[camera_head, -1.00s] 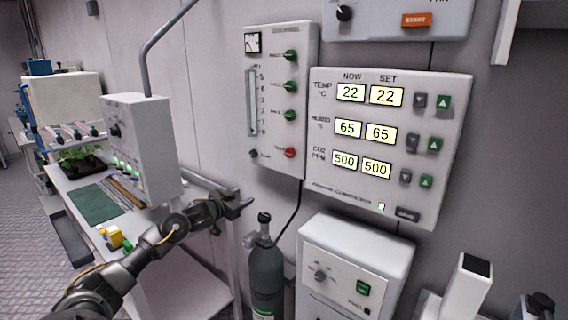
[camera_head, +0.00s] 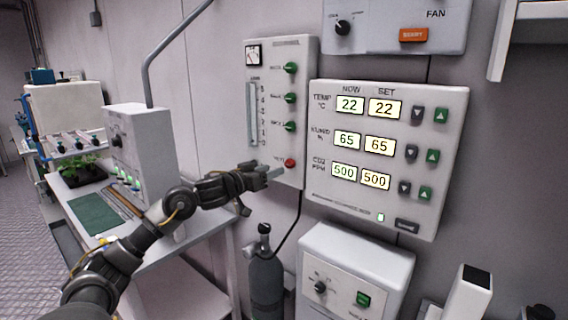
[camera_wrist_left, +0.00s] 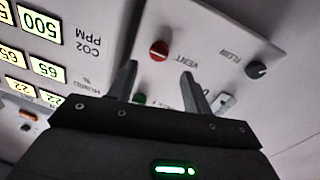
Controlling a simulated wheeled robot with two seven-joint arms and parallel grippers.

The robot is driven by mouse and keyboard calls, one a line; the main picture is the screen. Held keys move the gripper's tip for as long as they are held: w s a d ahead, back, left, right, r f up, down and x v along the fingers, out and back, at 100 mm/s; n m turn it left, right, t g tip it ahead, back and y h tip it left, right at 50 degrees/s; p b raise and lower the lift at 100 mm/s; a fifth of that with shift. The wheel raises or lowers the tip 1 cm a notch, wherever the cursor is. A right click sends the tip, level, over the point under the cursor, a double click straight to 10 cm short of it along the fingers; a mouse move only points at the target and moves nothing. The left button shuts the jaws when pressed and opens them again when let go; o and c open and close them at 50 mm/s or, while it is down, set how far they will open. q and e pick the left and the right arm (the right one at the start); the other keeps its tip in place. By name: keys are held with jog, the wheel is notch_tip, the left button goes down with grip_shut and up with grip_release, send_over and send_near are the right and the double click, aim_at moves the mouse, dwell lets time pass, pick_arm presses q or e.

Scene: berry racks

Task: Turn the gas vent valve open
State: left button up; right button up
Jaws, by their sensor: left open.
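The gas vent valve is a red knob (camera_head: 290,163) at the lower right of the white gas panel (camera_head: 298,75). In the left wrist view the red knob (camera_wrist_left: 158,51) sits beside an upside-down VENT label. My left gripper (camera_head: 262,188) is open and empty, just left of and below the knob in the head view. In the wrist view its two fingertips (camera_wrist_left: 158,72) point at the panel on either side of the knob's column, with the knob beyond them. No contact with the knob is visible. My right gripper is in neither view.
Green knobs (camera_head: 290,97) line the panel above the vent knob. A black flow knob (camera_wrist_left: 257,70) is beside it. The climate display box (camera_head: 440,180) adjoins on the right. A grey gas cylinder (camera_head: 266,280) and a white cabinet (camera_head: 345,245) stand below.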

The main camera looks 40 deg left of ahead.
aim_at(288, 164)
pick_arm(q)
jog(key=w, duration=0.1)
jog(key=w+p, duration=0.1)
jog(key=w, duration=0.3)
jog(key=shift+w+d+r, duration=0.15)
jog(key=shift+w+d, duration=0.05)
jog(key=shift+d, duration=0.05)
jog(key=shift+w+d+p, duration=0.1)
jog(key=shift+w+p, duration=0.2)
jog(key=shift+w, duration=0.25)
jog(key=shift+c, duration=0.5)
jog(key=c, duration=0.9)
